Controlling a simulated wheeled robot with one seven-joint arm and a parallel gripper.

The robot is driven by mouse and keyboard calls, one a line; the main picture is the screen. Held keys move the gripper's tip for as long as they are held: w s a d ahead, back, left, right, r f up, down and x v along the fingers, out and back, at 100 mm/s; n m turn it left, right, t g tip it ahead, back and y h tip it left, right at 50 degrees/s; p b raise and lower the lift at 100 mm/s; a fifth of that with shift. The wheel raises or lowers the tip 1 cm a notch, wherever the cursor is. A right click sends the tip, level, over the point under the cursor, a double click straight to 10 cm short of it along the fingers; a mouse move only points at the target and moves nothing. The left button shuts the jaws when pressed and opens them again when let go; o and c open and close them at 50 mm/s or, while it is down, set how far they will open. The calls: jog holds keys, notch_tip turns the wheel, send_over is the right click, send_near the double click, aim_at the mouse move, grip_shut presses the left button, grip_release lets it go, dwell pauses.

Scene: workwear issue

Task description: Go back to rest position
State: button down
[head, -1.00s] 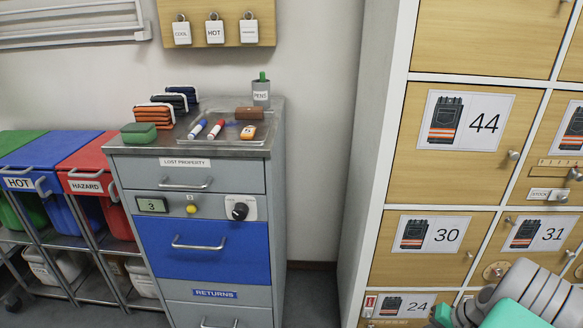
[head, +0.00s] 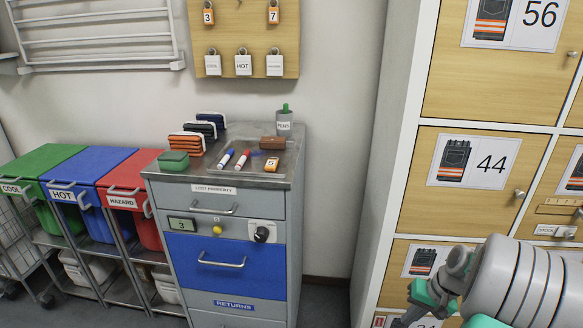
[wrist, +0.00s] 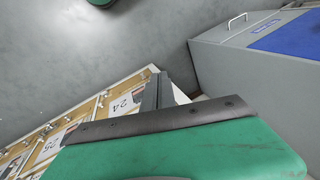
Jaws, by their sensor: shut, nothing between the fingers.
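My gripper (wrist: 158,85) shows in the wrist view as dark fingers close together beyond a green housing, with nothing held between them. It points down past the locker fronts (wrist: 70,137) toward the grey floor (wrist: 110,48). In the head view, my grey and green arm reaches in at the lower right, in front of the lockers (head: 465,205).
A grey cabinet (head: 292,235) with a blue returns flap (head: 205,262) stands left of the lockers. Pens, a tray and cases lie on top. Green (head: 40,165), blue (head: 88,170) and red (head: 130,180) bins stand farther left. A narrow floor gap separates cabinet and lockers.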

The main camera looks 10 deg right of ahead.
jog(key=a+r+n+h+p, duration=0.1)
jog(key=a+r+p, duration=0.45)
jog(key=r, duration=0.55)
jog(key=a+r+n+h+p, duration=0.15)
jog(key=a+r+p, duration=0.25)
jog(key=a+r, duration=0.45)
jog(key=s+a+r+n+p, duration=0.1)
jog(key=s+a+r+p, duration=0.1)
jog(key=r, duration=0.3)
jog(key=s+a+r+n+p, duration=0.1)
jog(key=s+a+r+p, duration=0.2)
jog(key=r, duration=0.3)
jog(key=s+a+r+n+t+p, duration=0.1)
jog(key=s+a+r+p, duration=0.2)
jog(key=a+r+p, duration=0.2)
jog(key=shift+s+r, duration=0.25)
jog(key=shift+r, duration=0.15)
jog(key=shift+h, duration=0.25)
